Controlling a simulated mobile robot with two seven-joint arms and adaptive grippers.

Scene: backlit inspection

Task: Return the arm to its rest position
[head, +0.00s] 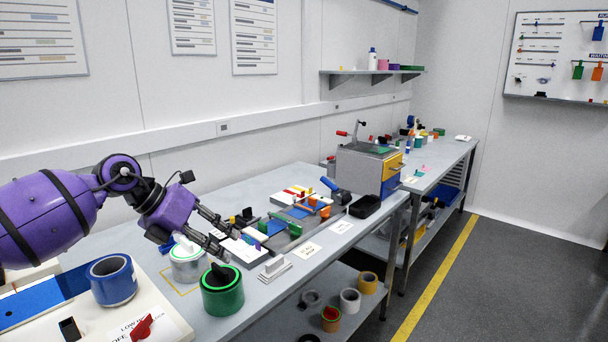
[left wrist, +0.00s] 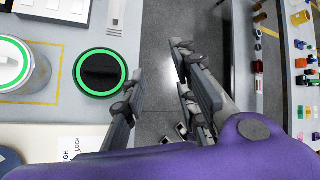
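My left arm, purple with black joints, comes in from the left of the head view over the bench (head: 255,310). Its left gripper (head: 222,236) is out over the bench, near a white can with a green ring (head: 187,268) and a dark green can with a black top (head: 222,297). In the left wrist view the two fingers of this gripper (left wrist: 159,60) stand apart, with only grey floor showing between them. The green-rimmed can (left wrist: 101,73) is beside the left finger there. My right gripper is in neither view.
A blue roll (head: 112,284) and a red knob (head: 142,326) are on a cream panel (head: 165,325) at front left. A grey box machine (head: 362,170) stands farther along the bench. Tape rolls (head: 349,301) lie on the lower shelf. The floor (head: 500,290) at right is clear.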

